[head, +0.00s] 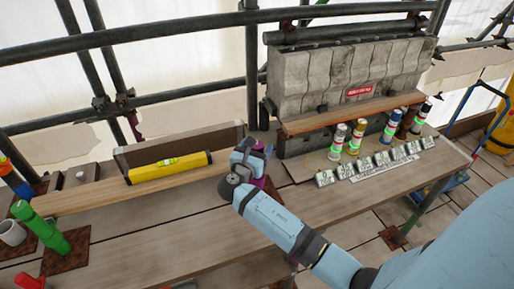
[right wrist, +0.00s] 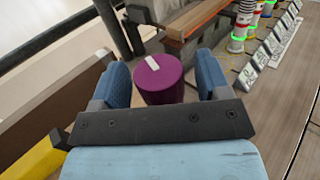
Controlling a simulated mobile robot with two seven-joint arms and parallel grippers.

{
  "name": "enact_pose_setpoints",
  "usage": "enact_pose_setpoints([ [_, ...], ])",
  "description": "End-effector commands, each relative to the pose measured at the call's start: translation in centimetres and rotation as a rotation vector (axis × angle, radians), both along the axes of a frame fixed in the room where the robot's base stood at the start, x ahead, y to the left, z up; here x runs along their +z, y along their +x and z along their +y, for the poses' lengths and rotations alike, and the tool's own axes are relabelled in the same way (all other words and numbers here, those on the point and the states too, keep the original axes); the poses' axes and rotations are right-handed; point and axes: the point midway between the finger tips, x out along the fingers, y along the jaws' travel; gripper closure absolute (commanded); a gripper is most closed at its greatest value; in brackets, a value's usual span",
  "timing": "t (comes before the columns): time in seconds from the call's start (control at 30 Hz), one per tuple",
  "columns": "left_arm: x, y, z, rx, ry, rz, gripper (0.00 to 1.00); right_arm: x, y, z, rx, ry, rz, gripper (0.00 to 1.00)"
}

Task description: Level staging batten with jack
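The batten, a pale wooden board (head: 98,198), lies along the left side of the bench. A yellow spirit level (head: 170,167) rests on it; its bubble is too small to read. My right gripper (head: 257,150) is at the batten's right end. In the right wrist view, a purple round knob (right wrist: 160,80) with a white mark on top, perhaps the jack's, sits between the two blue fingers (right wrist: 164,82). Gaps show on both sides of it, so the gripper is open. In the head view the gripper mostly hides the knob. My left gripper is not in view.
A dark board (head: 215,136) stands behind the level. A grey stone block (head: 310,80), several banded canisters (head: 337,142) and small label cards (head: 324,178) are at the right. The front bench planks are clear.

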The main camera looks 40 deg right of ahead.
Motion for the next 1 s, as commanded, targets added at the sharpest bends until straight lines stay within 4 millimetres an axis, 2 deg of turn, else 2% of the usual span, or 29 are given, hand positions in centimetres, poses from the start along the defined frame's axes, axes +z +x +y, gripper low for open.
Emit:
enact_pose_setpoints([
  [0.2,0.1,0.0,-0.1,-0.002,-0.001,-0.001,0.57,0.0,-0.1,0.1,0.000,0.000,0.000,0.30],
  [0.33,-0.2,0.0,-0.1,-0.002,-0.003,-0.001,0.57,-0.1,-0.7,1.2,0.001,0.001,0.000,0.30],
  [0.7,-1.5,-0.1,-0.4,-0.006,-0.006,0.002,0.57,-0.2,-5.0,8.2,0.003,0.003,0.001,0.30],
  [0.83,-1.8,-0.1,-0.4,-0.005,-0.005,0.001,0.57,-0.2,-6.2,10.1,0.001,0.003,0.001,0.30],
  [1.0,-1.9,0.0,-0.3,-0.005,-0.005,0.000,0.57,0.0,-7.0,11.5,0.000,0.001,0.000,0.30],
])
